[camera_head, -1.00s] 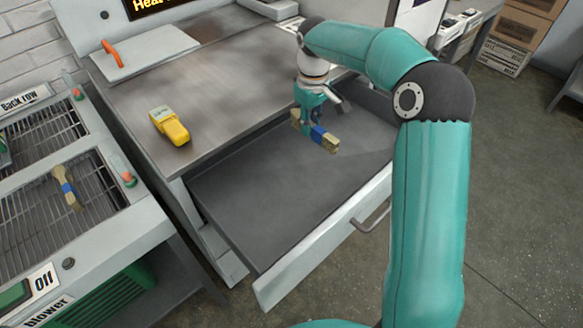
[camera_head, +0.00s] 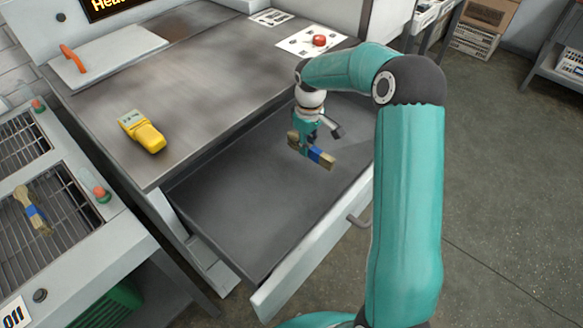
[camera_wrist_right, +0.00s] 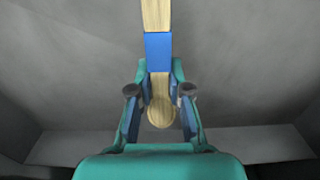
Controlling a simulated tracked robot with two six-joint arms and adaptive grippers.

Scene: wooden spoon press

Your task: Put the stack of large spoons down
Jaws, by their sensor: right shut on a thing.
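A stack of wooden spoons (camera_head: 322,158) with a blue band is held by my right gripper (camera_head: 303,140) over the open grey drawer (camera_head: 225,210). In the right wrist view the stack (camera_wrist_right: 158,52) runs upward from between the fingers of my right gripper (camera_wrist_right: 160,105), with a rounded wooden end toward the palm. The gripper is shut on the stack. Behind it is plain grey drawer metal; I cannot tell whether the stack touches the floor. My left gripper is not in view.
Another blue-banded bundle (camera_head: 33,212) lies on the wire rack (camera_head: 20,150) at the left. A yellow handheld device (camera_head: 142,131) and a white board with an orange handle (camera_head: 108,52) lie on the metal worktop (camera_head: 200,90). The drawer is otherwise empty.

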